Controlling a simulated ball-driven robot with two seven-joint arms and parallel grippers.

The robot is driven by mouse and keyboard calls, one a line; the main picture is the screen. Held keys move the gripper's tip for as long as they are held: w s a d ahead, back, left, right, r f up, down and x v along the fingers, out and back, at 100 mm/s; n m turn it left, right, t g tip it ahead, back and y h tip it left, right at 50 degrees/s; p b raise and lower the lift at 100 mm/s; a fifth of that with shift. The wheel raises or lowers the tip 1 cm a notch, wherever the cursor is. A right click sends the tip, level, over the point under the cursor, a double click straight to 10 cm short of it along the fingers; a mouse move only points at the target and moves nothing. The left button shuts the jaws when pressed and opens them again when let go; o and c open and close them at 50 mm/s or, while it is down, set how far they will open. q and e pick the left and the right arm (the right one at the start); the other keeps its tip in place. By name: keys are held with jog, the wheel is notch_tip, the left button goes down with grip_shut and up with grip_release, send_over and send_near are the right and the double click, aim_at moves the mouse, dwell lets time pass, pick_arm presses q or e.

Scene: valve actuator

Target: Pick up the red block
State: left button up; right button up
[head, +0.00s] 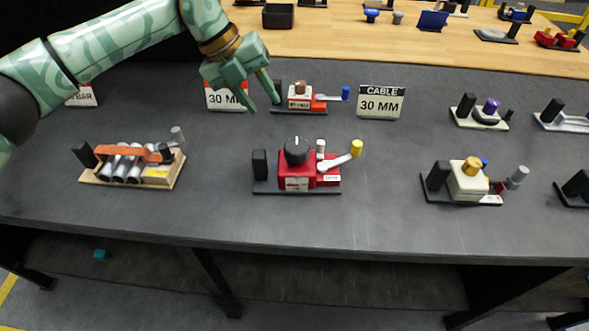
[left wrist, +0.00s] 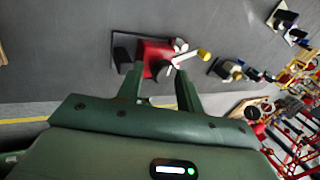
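A red block (head: 292,177) with a black round knob on top and a white lever with a yellow end sits on a black base in the middle of the table in the head view. The red block (left wrist: 153,55) also shows beyond the fingertips in the left wrist view. My left gripper (head: 262,105) is above the table, behind and left of the block, beside a smaller red and white device (head: 301,103) with a blue-ended lever. Its fingers (left wrist: 160,82) are apart with nothing between them. My right gripper is in neither view.
A wooden-based device (head: 128,168) stands at the left of the dark table (head: 225,215). A cream device (head: 467,182) stands at the right. The table directly around the red block is clear.

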pick_arm(q)
jog(key=s+y, duration=0.5)
send_over(259, 153)
jog(key=shift+m, duration=0.3)
jog(key=f, duration=0.4)
jog(key=shift+s+a+f, duration=0.1)
jog(key=shift+a+f, duration=0.1)
jog(key=shift+f, duration=0.15)
notch_tip(259, 153, down, 6)
jog(key=shift+d+f, duration=0.1)
jog(key=shift+d, duration=0.05)
jog(key=shift+c, duration=0.3)
grip_shut()
